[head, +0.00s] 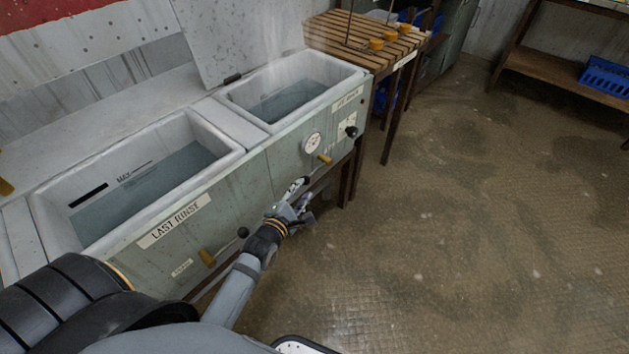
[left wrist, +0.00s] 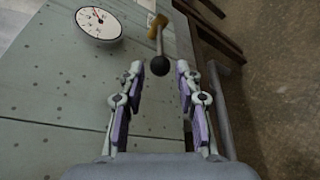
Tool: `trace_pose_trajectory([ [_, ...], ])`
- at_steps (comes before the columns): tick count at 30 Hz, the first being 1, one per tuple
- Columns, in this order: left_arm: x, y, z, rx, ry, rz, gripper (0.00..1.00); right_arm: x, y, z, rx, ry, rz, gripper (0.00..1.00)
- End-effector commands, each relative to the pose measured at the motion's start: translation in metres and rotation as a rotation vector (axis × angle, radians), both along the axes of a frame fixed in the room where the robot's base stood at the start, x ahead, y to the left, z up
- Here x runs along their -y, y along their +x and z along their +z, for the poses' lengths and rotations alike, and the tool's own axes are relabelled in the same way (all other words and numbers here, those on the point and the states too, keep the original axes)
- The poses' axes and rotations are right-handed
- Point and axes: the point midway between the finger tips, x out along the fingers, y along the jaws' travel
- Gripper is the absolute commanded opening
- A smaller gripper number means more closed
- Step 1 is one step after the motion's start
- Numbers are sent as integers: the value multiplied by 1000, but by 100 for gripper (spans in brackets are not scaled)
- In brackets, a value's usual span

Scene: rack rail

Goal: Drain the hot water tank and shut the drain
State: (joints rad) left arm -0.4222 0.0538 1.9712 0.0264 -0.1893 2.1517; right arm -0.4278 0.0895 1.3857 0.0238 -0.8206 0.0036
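The hot water tank (head: 352,77) is the right, far basin, with steam above it and water (head: 285,104) inside. Its front carries a round dial gauge (head: 313,143) and a brass drain valve (head: 325,159). In the left wrist view the brass valve (left wrist: 157,22) has a short lever (left wrist: 159,43) ending in a black ball knob (left wrist: 157,66). My left gripper (head: 297,190) is below the gauge, in front of the tank face. In the left wrist view its fingers (left wrist: 160,72) are apart, with the knob just ahead of the gap between their tips. My right gripper is out of view.
The left basin, labelled LAST RINSE (head: 174,221), holds water and has its own brass valve (head: 206,258) with a black knob (head: 243,232). A black control knob (head: 351,132) sits right of the gauge. A slatted wooden table (head: 340,30) stands beyond. The floor right is clear.

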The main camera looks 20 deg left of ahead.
Motion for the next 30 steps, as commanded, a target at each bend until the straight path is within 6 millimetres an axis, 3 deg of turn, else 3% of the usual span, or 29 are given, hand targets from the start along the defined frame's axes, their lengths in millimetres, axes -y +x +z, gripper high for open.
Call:
trace_pose_trajectory([
  [5,0,19,-4,3,2,0,34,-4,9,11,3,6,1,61],
  [12,1,70,-17,1,4,0,34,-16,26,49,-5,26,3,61],
  [16,1,89,-21,-1,4,-1,34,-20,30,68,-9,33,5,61],
  [21,1,101,-23,-1,4,-1,34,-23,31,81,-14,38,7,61],
  [28,2,102,-22,-3,4,0,34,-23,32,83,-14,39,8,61],
  [30,2,102,-22,-3,4,0,27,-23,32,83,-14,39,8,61],
])
